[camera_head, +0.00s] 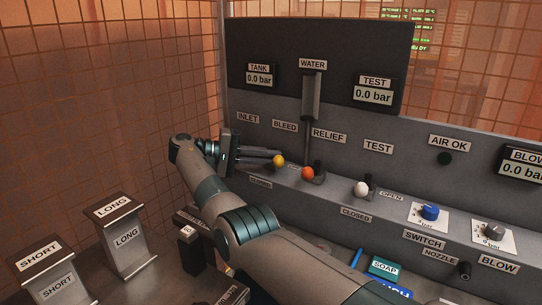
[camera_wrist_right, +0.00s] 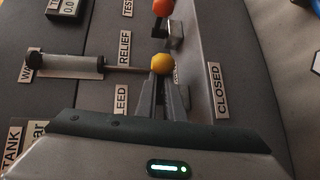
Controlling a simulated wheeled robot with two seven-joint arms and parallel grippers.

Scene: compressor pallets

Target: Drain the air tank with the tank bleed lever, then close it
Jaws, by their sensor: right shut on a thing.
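The tank bleed lever has a yellow knob (camera_head: 278,160) and stands below the BLEED label (camera_head: 284,126) on the grey panel. My right gripper (camera_head: 268,157) reaches it from the left and is shut on it. In the right wrist view the yellow knob (camera_wrist_right: 162,64) shows at the fingertips (camera_wrist_right: 164,88), which hide the lever's stem. A CLOSED label (camera_wrist_right: 220,90) lies beside it; the lever's exact position I cannot tell. The TANK gauge (camera_head: 259,77) reads 0.0 bar. My left gripper is not in view.
An orange knob (camera_head: 307,173) stands close right of the yellow one, then a white knob (camera_head: 361,188) and a blue dial (camera_head: 430,212). The TEST gauge (camera_head: 374,92) reads 0.0 bar. SHORT (camera_head: 40,254) and LONG (camera_head: 113,208) labelled stands are at the lower left.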

